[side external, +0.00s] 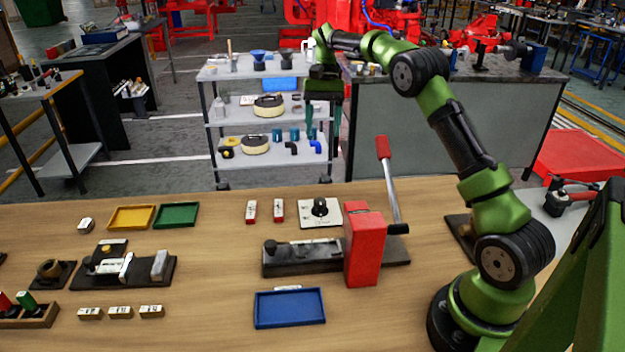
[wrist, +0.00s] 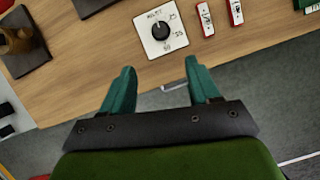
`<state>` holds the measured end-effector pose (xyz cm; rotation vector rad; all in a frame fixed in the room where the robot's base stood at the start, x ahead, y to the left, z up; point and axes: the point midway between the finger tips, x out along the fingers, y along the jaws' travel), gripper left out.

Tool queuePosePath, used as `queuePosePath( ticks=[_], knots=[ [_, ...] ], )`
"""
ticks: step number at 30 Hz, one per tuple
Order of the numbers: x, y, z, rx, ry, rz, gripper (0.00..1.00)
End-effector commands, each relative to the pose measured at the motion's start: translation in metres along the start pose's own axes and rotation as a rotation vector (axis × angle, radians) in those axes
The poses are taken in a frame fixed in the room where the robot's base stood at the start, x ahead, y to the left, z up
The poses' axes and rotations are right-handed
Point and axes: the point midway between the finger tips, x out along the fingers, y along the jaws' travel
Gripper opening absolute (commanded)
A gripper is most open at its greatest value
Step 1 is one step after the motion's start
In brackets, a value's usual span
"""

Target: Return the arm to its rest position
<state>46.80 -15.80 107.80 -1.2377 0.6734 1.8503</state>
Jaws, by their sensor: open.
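My green arm rises from its base at the right of the table and reaches toward the back. My gripper (side external: 322,125) hangs fingers down beyond the table's back edge, in front of the shelf cart. In the wrist view my gripper (wrist: 160,78) shows two teal fingers spread apart with nothing held between them. The white dial panel (side external: 321,212) lies on the table near its back edge. It also shows in the wrist view (wrist: 150,45), beyond the fingertips.
A red block (side external: 364,250) and an upright red-handled lever (side external: 383,148) stand mid-table. A blue tray (side external: 290,307), yellow tray (side external: 131,217) and green tray (side external: 177,215) lie on the table (side external: 215,280). The shelf cart (side external: 225,115) stands behind the gripper.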

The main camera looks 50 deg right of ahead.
Motion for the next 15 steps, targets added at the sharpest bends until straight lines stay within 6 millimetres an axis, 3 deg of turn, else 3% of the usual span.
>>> queuePosePath(
  ticks=[3,8,11,15],
  knots=[
    [0.002,0.001,-0.007,-0.012,0.034,0.006,0.61],
    [0.023,0.012,-0.012,-0.065,0.079,0.028,0.61],
    [0.022,0.015,0.006,-0.13,0.14,0.014,0.61],
    [0.017,0.017,0.048,-0.233,0.244,-0.028,0.61]
  ],
)
